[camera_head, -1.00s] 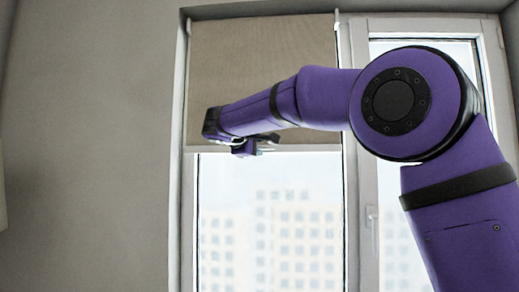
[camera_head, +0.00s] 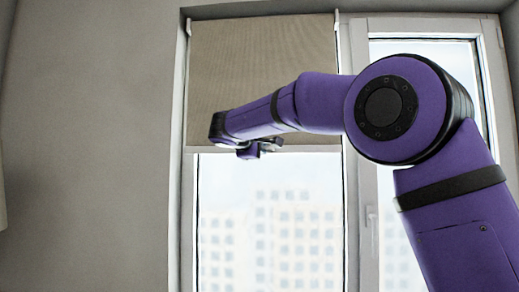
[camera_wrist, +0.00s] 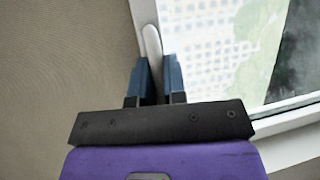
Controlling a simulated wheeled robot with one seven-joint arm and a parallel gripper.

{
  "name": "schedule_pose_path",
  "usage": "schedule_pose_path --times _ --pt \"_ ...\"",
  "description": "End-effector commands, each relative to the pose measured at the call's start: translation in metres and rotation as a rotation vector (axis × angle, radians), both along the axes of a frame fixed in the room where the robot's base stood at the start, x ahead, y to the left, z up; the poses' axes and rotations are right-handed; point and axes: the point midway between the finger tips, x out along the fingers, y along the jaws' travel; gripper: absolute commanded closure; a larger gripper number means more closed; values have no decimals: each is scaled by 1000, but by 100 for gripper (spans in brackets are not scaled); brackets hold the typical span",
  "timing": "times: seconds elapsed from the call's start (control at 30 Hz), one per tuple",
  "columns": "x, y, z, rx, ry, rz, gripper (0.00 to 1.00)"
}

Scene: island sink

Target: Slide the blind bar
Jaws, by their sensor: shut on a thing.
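The beige roller blind (camera_head: 263,70) covers the upper part of the left window pane. Its pale blind bar (camera_head: 312,149) runs along the lower edge, roughly level. The blind's fabric (camera_wrist: 60,60) fills the left of that view. The fingertips are small in the head view.
Bare window glass (camera_head: 270,225) lies below the bar, with pale buildings outside. A second window sash with a handle (camera_head: 371,230) is at right, partly hidden by my arm. A plain grey wall (camera_head: 85,150) fills the left.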

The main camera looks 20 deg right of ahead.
Motion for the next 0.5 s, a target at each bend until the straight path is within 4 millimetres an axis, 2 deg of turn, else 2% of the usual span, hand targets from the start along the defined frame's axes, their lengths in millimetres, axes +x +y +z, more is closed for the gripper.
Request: schedule_pose_path --times 0.17,0.27,0.5 --pt "0 0 -21 -1 4 1 100" --pt "0 0 -44 -2 6 0 100" --pt "0 1 -111 -2 8 1 100"
